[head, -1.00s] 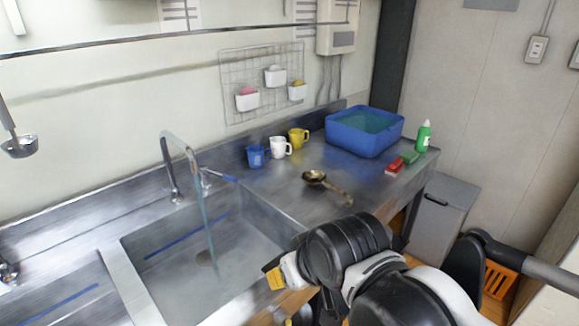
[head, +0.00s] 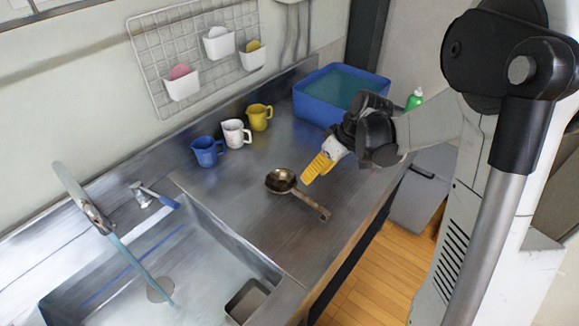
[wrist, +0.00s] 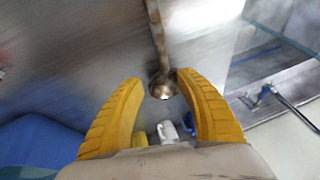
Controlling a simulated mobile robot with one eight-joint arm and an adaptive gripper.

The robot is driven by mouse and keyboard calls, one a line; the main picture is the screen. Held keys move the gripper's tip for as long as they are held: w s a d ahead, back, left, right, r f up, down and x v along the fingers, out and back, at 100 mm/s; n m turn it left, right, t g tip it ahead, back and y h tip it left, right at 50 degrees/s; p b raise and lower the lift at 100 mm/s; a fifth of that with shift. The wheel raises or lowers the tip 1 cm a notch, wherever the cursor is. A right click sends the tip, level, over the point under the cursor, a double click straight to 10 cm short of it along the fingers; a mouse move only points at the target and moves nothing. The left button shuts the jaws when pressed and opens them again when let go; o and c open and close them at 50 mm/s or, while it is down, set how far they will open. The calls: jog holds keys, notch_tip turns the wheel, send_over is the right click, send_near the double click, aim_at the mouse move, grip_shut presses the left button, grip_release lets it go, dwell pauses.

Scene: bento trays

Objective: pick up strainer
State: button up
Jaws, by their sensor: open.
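The strainer (head: 279,181), a brownish metal bowl with a long handle, lies on the steel counter. Its handle points towards the counter's front edge. In the wrist view the strainer's bowl (wrist: 162,88) shows between and beyond the fingertips, with the handle running up out of the picture. My gripper (head: 316,170) has yellow ribbed fingers and is over the counter, just right of the strainer in the head view. It is open and empty in the wrist view (wrist: 160,78), with the fingers apart and not visibly touching the strainer.
A blue mug (head: 207,151), a white mug (head: 236,133) and a yellow mug (head: 259,117) stand by the wall. A blue tub (head: 310,97) stands behind my gripper, near a green bottle (head: 414,99).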

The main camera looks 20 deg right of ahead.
aim_at(298, 190)
jog(key=b+x, duration=0.1)
jog(key=x, duration=0.4)
jog(key=shift+s+a+f+b, duration=0.1)
jog(key=shift+s+a+b, duration=0.1)
jog(key=shift+b, duration=0.2)
jog(key=b+x, duration=0.2)
jog(key=x, duration=0.3)
jog(key=shift+w+a+f+b, duration=0.1)
jog(key=shift+a+b, duration=0.2)
grip_shut()
